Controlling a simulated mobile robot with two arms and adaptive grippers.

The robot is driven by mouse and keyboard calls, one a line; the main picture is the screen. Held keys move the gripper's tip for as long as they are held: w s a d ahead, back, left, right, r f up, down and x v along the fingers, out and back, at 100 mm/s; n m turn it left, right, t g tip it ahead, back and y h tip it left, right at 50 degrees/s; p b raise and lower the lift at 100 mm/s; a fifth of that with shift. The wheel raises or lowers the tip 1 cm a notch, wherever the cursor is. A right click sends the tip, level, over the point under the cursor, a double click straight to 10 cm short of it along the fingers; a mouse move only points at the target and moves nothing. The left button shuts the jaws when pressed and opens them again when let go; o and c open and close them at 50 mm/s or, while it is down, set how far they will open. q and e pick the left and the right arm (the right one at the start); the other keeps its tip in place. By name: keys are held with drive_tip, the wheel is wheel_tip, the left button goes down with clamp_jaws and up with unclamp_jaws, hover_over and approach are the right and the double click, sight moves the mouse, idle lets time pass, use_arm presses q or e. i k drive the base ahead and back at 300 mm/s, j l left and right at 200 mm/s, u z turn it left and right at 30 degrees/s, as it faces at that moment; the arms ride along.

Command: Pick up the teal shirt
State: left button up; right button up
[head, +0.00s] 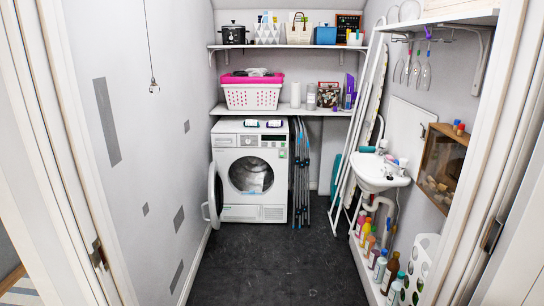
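I cannot clearly pick out a teal shirt. Two small pale items lie on top of the white dryer (225,160), a teal-edged one (250,123) on the left and a purple-edged one (273,123) on the right; they are too small to identify. The dryer's round door (214,195) stands swung open to the left. The drum (250,174) is open to view, and its contents are too small to make out. A teal object (336,175) stands partly hidden behind the leaning rack. Neither of my grippers is in view.
The dark floor (275,265) is clear between the doorway and the dryer. Folded racks (302,170) lean right of the dryer. A sink (380,174), wall cabinet (440,165) and several bottles (380,265) narrow the right side. A pink-rimmed basket (252,97) sits on the lower shelf.

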sight(249, 122)
drive_tip(key=i, duration=2.1)
drive_tip(key=i+u, duration=0.1)
drive_tip(key=i, duration=0.55)
drive_tip(key=i+l, duration=0.2)
drive_tip(key=i, duration=0.45)
drive_tip(key=i+l+u, duration=0.15)
drive_tip(key=i, duration=0.55)
